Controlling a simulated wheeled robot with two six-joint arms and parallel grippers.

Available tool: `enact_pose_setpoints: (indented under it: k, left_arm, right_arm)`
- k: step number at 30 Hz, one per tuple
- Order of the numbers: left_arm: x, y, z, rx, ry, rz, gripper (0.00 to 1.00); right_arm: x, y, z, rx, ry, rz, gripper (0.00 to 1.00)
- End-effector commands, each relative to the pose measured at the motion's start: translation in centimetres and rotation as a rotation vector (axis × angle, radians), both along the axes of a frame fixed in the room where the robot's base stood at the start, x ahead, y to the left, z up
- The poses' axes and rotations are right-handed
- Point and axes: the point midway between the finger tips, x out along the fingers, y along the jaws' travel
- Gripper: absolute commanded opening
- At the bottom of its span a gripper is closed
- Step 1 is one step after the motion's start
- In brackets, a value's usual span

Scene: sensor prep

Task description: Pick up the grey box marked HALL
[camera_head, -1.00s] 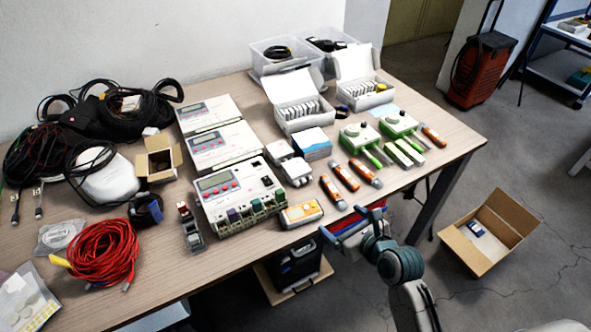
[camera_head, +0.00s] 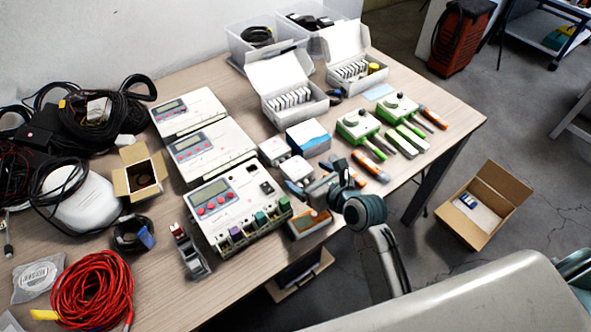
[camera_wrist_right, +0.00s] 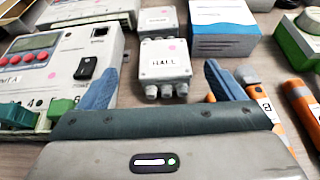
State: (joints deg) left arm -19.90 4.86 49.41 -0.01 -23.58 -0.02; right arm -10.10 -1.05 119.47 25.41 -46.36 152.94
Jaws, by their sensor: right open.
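The small grey box marked HALL (camera_wrist_right: 165,66) shows in the right wrist view, ahead of and between my fingers. It has cable glands along its near side and a pink dot on top. In the head view it (camera_head: 296,168) sits on the table just beyond my right gripper (camera_head: 314,178), partly hidden by a finger. In the wrist view my right gripper (camera_wrist_right: 160,77) is open and empty, with its blue fingertips short of the box on either side. A similar grey box (camera_wrist_right: 158,20) stands behind it; its label is too small to read surely. My left gripper is out of view.
A white device with red buttons (camera_wrist_right: 58,62) stands close on the left. A blue-and-white box (camera_wrist_right: 222,28) is behind right. Orange tools (camera_wrist_right: 300,112) lie to the right. An orange meter (camera_head: 309,222) lies below my right gripper at the table's front.

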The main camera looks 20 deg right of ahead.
Motion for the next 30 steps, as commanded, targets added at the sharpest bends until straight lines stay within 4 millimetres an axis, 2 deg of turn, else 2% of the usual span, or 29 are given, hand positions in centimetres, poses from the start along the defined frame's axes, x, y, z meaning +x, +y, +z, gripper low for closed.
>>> enact_pose_setpoints:
  k: [5,15,19,25,30]
  left_arm:
    - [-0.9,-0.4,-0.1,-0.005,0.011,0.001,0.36]
    - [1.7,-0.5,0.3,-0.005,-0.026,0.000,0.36]
    - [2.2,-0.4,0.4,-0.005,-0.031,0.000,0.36]
    - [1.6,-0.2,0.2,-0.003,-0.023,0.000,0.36]
    - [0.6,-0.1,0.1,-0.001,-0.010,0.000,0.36]
  right_arm:
    - [1.4,0.5,-0.6,-0.001,0.000,0.001,0.88]
    - [5.0,1.3,-3.1,0.002,0.000,0.001,0.88]
    - [5.6,1.5,-3.4,-0.001,0.000,0.000,0.88]
    - [5.6,1.5,-3.4,-0.001,0.001,0.000,0.88]
    - [5.6,1.5,-3.4,-0.001,0.001,0.000,0.55]
